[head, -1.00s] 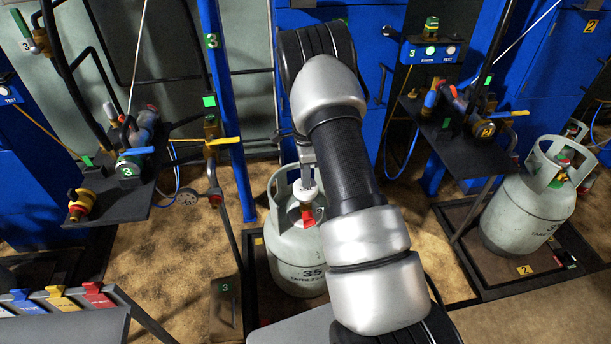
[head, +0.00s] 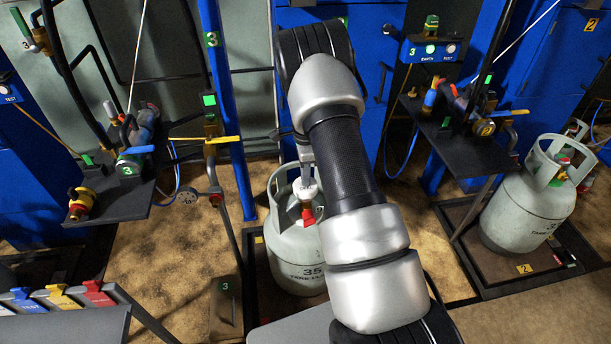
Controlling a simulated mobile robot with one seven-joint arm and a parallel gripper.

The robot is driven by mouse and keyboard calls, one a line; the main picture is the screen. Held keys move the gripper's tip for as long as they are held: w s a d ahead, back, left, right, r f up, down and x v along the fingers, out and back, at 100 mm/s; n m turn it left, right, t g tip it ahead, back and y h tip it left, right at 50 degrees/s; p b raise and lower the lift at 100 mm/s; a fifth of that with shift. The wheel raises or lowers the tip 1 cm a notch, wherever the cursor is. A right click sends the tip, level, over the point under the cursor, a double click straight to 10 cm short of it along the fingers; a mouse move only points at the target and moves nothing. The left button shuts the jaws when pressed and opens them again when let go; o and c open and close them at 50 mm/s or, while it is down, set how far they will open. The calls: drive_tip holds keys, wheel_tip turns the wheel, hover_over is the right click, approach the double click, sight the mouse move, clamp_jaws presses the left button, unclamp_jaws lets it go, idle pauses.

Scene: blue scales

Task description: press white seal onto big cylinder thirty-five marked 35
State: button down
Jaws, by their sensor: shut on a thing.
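The big grey cylinder marked 35 (head: 292,250) stands upright on the floor scale in the middle of the head view, partly hidden by my arm. Inside its collar is a valve with a red part (head: 308,212). My gripper (head: 306,176) points down over the collar and is shut on the small white seal (head: 305,191). The seal is right at the top of the valve. I cannot tell whether it touches it.
Another grey cylinder (head: 522,213) stands on scale 2 at the right. Black shelves with valves and hoses flank my arm on both sides. A blue post (head: 228,120) rises left of the cylinder. A rack with coloured tabs (head: 62,298) is at the lower left.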

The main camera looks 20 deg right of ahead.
drive_tip(key=shift+f+b, duration=0.95)
drive_tip(key=shift+f, duration=0.7)
drive_tip(key=c, duration=1.9)
unclamp_jaws()
drive_tip(key=shift+o, duration=0.2)
